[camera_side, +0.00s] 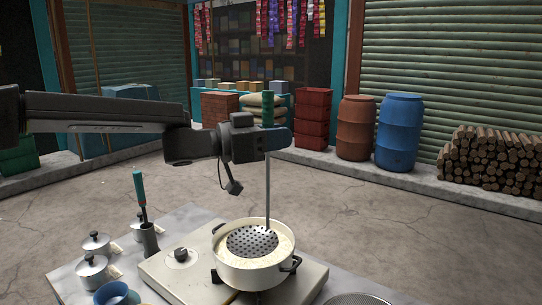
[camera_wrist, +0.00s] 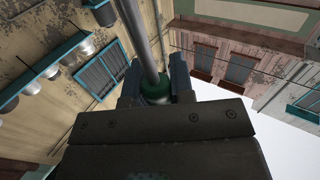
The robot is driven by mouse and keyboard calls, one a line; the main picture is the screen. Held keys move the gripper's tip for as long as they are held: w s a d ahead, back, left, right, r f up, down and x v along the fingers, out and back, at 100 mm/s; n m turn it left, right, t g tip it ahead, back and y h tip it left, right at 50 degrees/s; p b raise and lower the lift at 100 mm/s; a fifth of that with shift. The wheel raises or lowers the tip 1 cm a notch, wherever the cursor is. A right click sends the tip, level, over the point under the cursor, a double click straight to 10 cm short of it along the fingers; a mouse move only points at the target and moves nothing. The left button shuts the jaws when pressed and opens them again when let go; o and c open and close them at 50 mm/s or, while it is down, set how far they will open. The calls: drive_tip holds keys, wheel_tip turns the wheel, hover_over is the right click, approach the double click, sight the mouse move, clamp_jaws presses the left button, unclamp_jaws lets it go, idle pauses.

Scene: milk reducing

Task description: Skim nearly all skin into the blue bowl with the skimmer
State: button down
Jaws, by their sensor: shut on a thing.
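My gripper (camera_side: 270,138) is shut on the green handle of the skimmer (camera_side: 267,190), with the rod hanging straight down. The skimmer's dark perforated disc (camera_side: 252,241) is in the white pot (camera_side: 258,275), at the level of the pale milk (camera_side: 284,243). Whether the disc is just above or touching the surface I cannot tell. Pale skin shows around the disc; how much is hidden by it. The blue bowl (camera_side: 112,294) stands at the lower left, partly cut off by the frame. In the wrist view the skimmer's rod (camera_wrist: 138,35) and green handle (camera_wrist: 156,88) sit between the fingers.
The pot stands on a stove (camera_side: 172,275) with a knob (camera_side: 181,255). Left of it are small lidded pots (camera_side: 92,270) and a holder (camera_side: 150,238) with a teal-handled tool (camera_side: 140,190). A round mesh (camera_side: 357,299) lies at the lower right edge.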

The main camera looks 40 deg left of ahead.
drive_tip(key=w+a, duration=0.8)
drive_tip(key=w, duration=0.3)
wheel_tip(320, 180, down, 13)
drive_tip(key=shift+a+r, duration=0.15)
drive_tip(key=shift+a, duration=0.1)
idle(0.5)
